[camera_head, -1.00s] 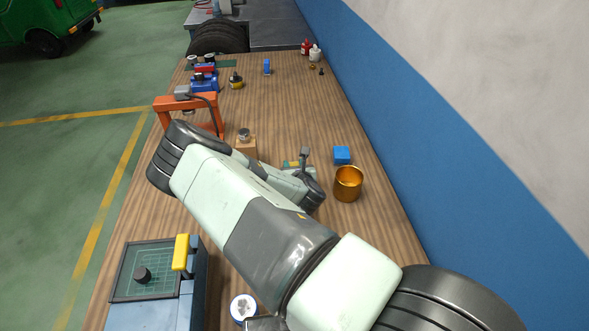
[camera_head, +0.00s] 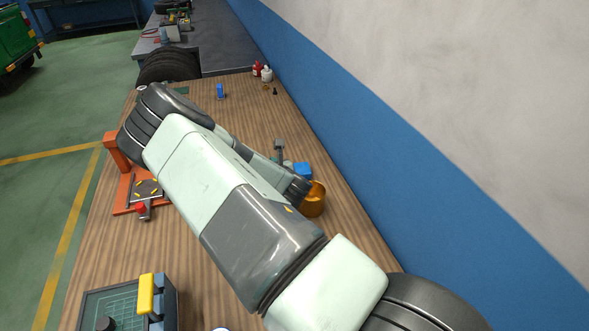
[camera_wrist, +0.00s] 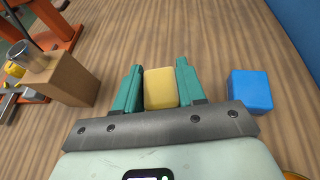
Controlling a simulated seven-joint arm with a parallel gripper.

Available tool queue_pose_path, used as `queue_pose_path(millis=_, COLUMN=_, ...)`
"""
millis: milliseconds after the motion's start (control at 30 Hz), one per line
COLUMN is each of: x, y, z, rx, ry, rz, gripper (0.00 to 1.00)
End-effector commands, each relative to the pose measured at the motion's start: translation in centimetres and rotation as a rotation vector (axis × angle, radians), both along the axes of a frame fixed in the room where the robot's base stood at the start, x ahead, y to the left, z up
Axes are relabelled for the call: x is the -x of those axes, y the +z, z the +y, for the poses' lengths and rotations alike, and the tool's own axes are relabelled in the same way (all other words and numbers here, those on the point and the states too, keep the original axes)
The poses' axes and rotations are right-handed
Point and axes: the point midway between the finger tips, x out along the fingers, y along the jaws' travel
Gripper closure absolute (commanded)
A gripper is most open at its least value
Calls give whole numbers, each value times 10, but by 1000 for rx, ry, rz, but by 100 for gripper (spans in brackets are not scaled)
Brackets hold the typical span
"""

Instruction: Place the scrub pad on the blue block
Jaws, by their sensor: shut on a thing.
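The scrub pad (camera_wrist: 161,88) is a yellow block in the middle of the wrist view. My gripper (camera_wrist: 160,82) is shut on it, with one teal finger against each side. The blue block (camera_wrist: 250,92) stands on the table just right of the gripper, apart from the right finger. In the head view the blue block (camera_head: 303,170) shows beside the end of my arm. My fingers and the pad are hidden behind the arm there. I cannot tell how high the pad is above the table.
A copper cup (camera_head: 314,200) stands close to the blue block, partly covered by my arm. A wooden block (camera_wrist: 62,78) with a metal piece on top is left of the gripper. An orange frame (camera_head: 122,160) stands at the table's left. Bare wood lies beyond the gripper.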

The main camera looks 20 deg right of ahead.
Motion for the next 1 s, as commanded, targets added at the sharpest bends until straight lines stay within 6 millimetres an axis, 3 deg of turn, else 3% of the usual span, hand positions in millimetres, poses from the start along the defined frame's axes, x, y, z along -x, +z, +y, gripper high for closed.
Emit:
queue_pose_path(millis=33, x=-5, y=1, z=-15, rx=-7, ry=10, rz=-6, gripper=90)
queue_pose_path(millis=167, x=-14, y=8, z=-39, rx=-5, ry=84, rz=-11, gripper=90)
queue_pose_path(millis=400, x=-26, y=41, z=-87, rx=0, ry=211, rz=-12, gripper=90)
queue_pose_path(millis=633, x=-28, y=63, z=-116, rx=2, ry=277, rz=-4, gripper=90)
queue_pose_path(millis=767, x=-27, y=53, z=-120, rx=-1, ry=289, rz=1, gripper=90)
queue_pose_path(millis=1000, x=-28, y=11, z=-119, rx=-1, ry=290, rz=-1, gripper=90)
